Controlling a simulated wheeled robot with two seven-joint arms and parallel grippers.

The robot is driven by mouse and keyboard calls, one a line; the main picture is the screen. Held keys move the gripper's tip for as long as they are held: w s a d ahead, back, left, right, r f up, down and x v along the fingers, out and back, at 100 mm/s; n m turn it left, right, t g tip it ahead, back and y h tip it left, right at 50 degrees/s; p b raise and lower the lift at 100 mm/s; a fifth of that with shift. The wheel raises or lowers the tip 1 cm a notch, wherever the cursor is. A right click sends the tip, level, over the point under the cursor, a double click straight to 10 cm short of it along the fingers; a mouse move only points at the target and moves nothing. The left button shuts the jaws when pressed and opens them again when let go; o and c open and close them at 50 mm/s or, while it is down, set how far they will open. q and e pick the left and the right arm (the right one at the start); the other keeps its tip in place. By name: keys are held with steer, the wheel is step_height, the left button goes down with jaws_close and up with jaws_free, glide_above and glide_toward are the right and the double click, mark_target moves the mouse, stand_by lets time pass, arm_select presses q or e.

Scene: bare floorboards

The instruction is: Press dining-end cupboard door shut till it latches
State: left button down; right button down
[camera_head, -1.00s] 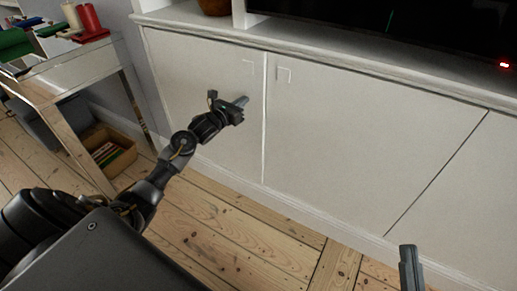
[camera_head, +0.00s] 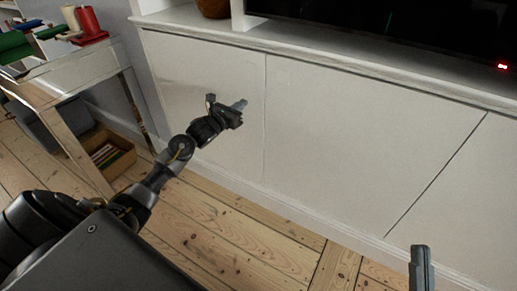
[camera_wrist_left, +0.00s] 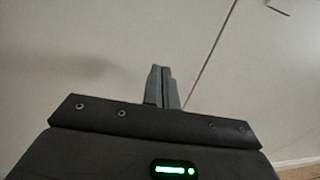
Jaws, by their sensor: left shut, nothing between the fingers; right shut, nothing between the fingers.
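The left cupboard door (camera_head: 185,75) is the pale panel nearest the side table. It looks about flush with the middle door (camera_head: 370,140), with a thin seam between them. I cannot tell whether it is latched. My left gripper (camera_head: 241,104) is shut and empty, its fingertips at the door's face near the seam; I cannot tell whether they touch. In the left wrist view the closed fingers (camera_wrist_left: 161,85) point at the pale panel (camera_wrist_left: 90,50), beside a dark seam. My right gripper (camera_head: 420,265) is shut and empty, low at the right, away from the doors.
A side table (camera_head: 70,75) with a red holder (camera_head: 89,25) and other items stands at the left. A box of books (camera_head: 108,152) sits on the floor below it. A dark screen (camera_head: 400,30) stands on the cabinet top. The floorboards (camera_head: 235,235) in front are clear.

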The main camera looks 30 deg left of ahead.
arm_select(q)
steer(key=s+a+p, duration=0.1)
steer(key=s+p, duration=0.2)
steer(key=s, duration=0.8)
stand_by(1.0)
